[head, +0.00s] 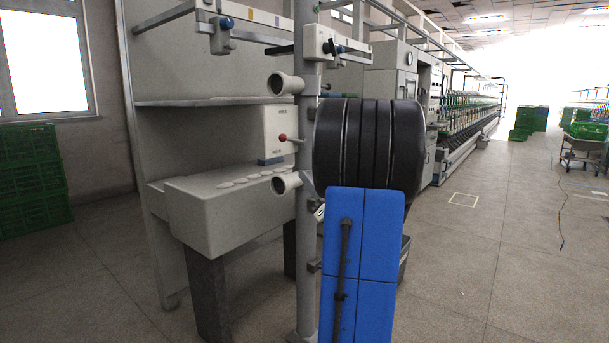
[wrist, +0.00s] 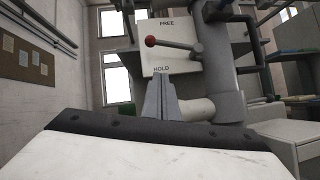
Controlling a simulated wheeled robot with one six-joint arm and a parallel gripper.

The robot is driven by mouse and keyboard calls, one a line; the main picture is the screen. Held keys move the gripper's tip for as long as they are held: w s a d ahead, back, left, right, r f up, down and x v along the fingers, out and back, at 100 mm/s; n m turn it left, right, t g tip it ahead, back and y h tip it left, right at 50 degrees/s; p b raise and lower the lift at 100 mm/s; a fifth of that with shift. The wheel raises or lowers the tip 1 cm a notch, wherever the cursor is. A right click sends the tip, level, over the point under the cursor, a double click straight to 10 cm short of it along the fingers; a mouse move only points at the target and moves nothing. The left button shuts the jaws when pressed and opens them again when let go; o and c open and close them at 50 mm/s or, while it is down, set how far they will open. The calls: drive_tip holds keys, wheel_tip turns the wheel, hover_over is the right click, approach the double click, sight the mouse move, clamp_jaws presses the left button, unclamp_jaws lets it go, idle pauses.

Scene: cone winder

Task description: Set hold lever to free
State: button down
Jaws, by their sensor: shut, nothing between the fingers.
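The hold lever (wrist: 176,44) is a grey rod with a red ball knob (wrist: 151,41) on its left end. It sits in front of a white plate (wrist: 160,62) marked FREE at the top and HOLD at the bottom. The rod lies nearly level, with the knob slightly raised, between the two words. In the head view the red knob (head: 283,137) shows on the white box (head: 275,122) beside a grey post.
The grey post (head: 308,240) stands close right of the lever box, with round cups (head: 285,84) above and below the box. A pale block (head: 225,215) with white discs on top lies below left. Green crates (head: 35,175) are far left; open floor lies right.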

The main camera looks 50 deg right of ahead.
sight(293, 140)
drive_tip(key=s+r+x, duration=0.1)
drive_tip(key=r+x, duration=0.1)
drive_tip(key=x, duration=0.9)
drive_tip(key=shift+s+d, duration=0.2)
drive_tip(key=shift+d, duration=0.2)
drive_tip(key=shift+r, duration=0.15)
